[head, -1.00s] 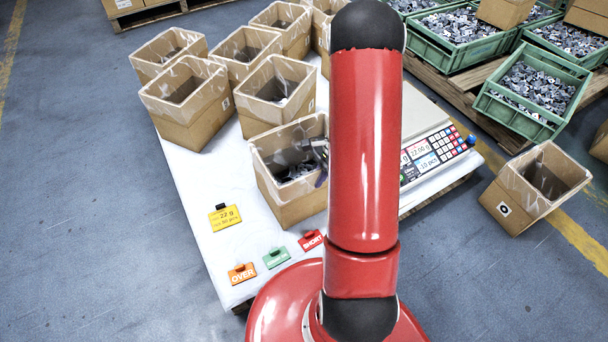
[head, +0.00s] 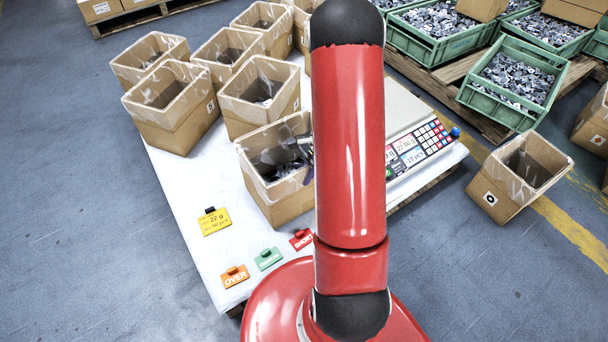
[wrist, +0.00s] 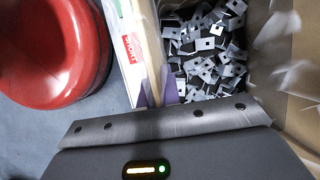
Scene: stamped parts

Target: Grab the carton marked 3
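Several open cardboard cartons with clear liners stand on the white table; small labels on some are too small to read, so I cannot tell which is marked 3. The near carton (head: 283,207) holds grey stamped parts and stands just left of my red arm. My gripper (head: 306,146) is at that carton's right side, mostly hidden by my arm. In the wrist view, purple finger parts (wrist: 170,86) are close to a carton wall (wrist: 152,45), with stamped parts (wrist: 205,60) beside it. The finger gap is unclear.
A scale (head: 412,148) stands right of my arm. Yellow (head: 215,222), orange (head: 235,277), green (head: 269,258) and red (head: 302,239) tags lie in front. A tilted carton (head: 518,177) with a dark round mark is on the floor at right. Green crates (head: 512,88) stand behind.

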